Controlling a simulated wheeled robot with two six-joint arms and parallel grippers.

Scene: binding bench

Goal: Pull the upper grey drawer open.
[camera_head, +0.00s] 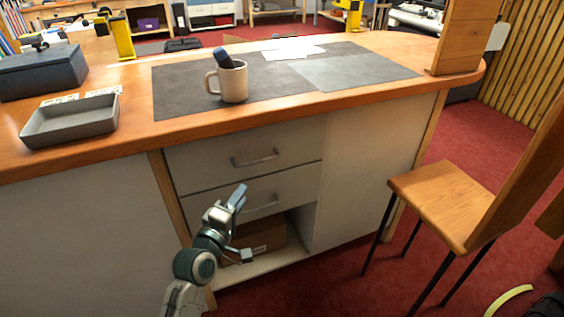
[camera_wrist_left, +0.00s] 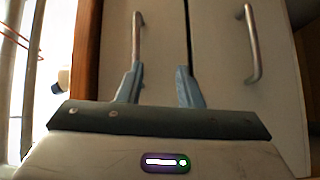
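The upper grey drawer (camera_head: 205,160) sits under the bench top and looks shut, with its bar handle (camera_head: 255,158) in plain view. My left gripper (camera_head: 238,197) is open and empty, in front of the lower drawer and below the upper handle in the head view. In the left wrist view, turned sideways, the upper drawer's handle (camera_wrist_left: 138,35) lies beyond the fingertips, in line with the left-hand finger. My left gripper (camera_wrist_left: 158,86) shows both fingers apart there. I cannot tell the distance to the handle. My right gripper is out of view.
The lower drawer (camera_head: 295,188) also looks shut; its handle (camera_head: 264,204) shows beside my gripper. A cardboard box (camera_head: 262,236) lies on the open shelf below. On the bench are a mug (camera_head: 234,83) and a grey tray (camera_head: 72,121). A wooden chair (camera_head: 440,198) stands at right.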

